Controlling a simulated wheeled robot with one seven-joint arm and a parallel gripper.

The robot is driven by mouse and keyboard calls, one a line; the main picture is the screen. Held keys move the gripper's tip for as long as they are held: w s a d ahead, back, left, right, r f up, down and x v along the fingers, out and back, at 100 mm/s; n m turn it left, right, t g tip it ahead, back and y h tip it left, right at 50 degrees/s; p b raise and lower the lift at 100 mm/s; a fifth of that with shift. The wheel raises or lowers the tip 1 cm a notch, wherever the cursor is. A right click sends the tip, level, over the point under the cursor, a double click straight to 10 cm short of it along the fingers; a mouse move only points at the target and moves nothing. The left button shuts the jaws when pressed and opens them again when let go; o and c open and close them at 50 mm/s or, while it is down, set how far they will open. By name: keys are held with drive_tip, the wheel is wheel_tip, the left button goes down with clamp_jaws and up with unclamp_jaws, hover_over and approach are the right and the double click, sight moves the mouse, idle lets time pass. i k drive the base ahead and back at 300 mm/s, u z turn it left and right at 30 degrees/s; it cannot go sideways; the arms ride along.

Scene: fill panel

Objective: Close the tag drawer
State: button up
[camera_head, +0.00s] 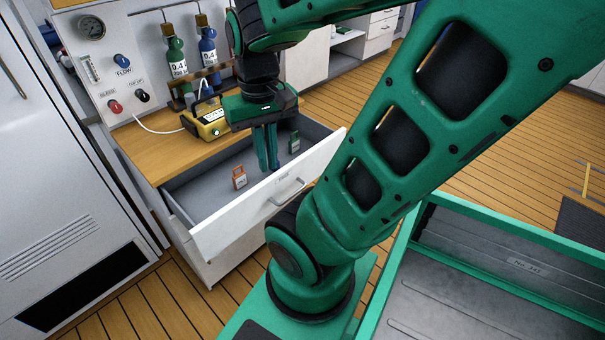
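The tag drawer (262,212) is pulled out from the wooden-topped cabinet, with its white front and grey handle (287,191) facing me. Inside it lie an orange tag (239,178) on the left and a green tag (294,142) toward the back right. My gripper (268,168) points down over the open drawer, between the two tags. Its green fingers look close together, and no object shows between them. I cannot tell whether the fingertips touch the drawer floor.
A yellow device (206,122) stands on the wooden top (158,150) behind the drawer. A green bottle (177,62) and a blue bottle (208,50) hang by the gauge panel (108,62). A white cabinet (60,180) is at left.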

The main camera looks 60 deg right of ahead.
sight(204, 198)
drive_tip(key=z, duration=0.85)
drive_tip(key=k, duration=0.85)
drive_tip(key=u, duration=0.35)
drive_tip(key=i, duration=0.5)
